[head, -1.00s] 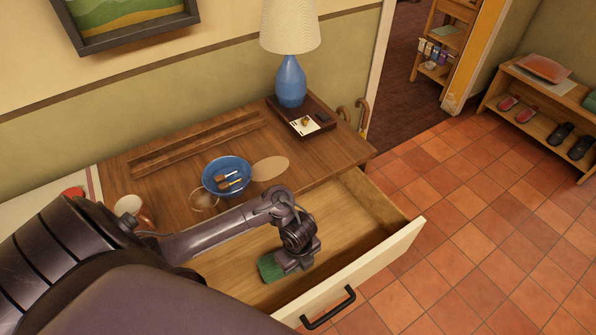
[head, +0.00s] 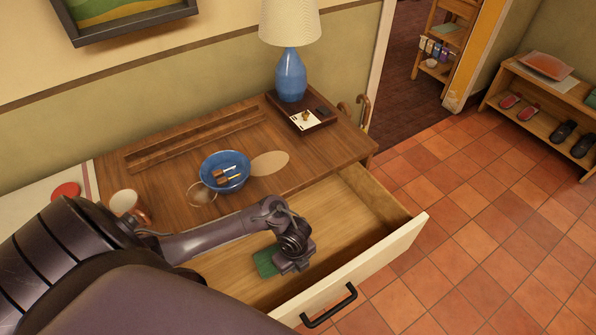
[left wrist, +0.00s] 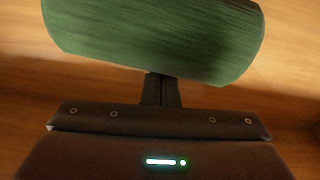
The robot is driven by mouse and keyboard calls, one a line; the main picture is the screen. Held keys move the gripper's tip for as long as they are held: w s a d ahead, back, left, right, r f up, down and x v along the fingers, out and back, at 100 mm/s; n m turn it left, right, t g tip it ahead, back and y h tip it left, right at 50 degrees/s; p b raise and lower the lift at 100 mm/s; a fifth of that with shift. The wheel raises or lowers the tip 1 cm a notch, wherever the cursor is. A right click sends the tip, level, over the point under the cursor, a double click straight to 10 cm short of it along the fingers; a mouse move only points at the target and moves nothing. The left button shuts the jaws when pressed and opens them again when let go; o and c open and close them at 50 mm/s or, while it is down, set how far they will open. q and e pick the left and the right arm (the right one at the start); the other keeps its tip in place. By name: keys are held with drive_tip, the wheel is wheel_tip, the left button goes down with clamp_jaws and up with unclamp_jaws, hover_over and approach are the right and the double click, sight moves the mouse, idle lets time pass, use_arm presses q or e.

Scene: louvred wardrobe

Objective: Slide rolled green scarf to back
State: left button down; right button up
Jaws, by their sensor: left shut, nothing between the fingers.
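The rolled green scarf (head: 265,262) lies in the open wooden drawer (head: 340,210), to the left of my left gripper in the head view. It shows large in the left wrist view (left wrist: 155,35), across the top. My left gripper (left wrist: 162,88) is shut and empty. Its fingertips are at the scarf's near edge in the left wrist view; whether they touch it is hard to tell. In the head view my left gripper (head: 287,266) is low in the drawer, its fingertips hidden by the wrist. My right gripper is not in view.
The drawer's pale front (head: 365,270) with a black handle (head: 328,306) bounds the near side. The wooden top (head: 160,185) above holds a blue bowl (head: 224,171), a mug (head: 127,203) and a lamp (head: 291,75). The drawer's right part is clear.

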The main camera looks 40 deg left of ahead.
use_arm(q)
drive_tip(key=shift+w+a, duration=0.2)
drive_tip(key=shift+a, duration=0.3)
drive_tip(key=shift+w+a, duration=0.15)
drive_tip(key=shift+a, duration=0.35)
drive_tip(key=shift+d, duration=0.15)
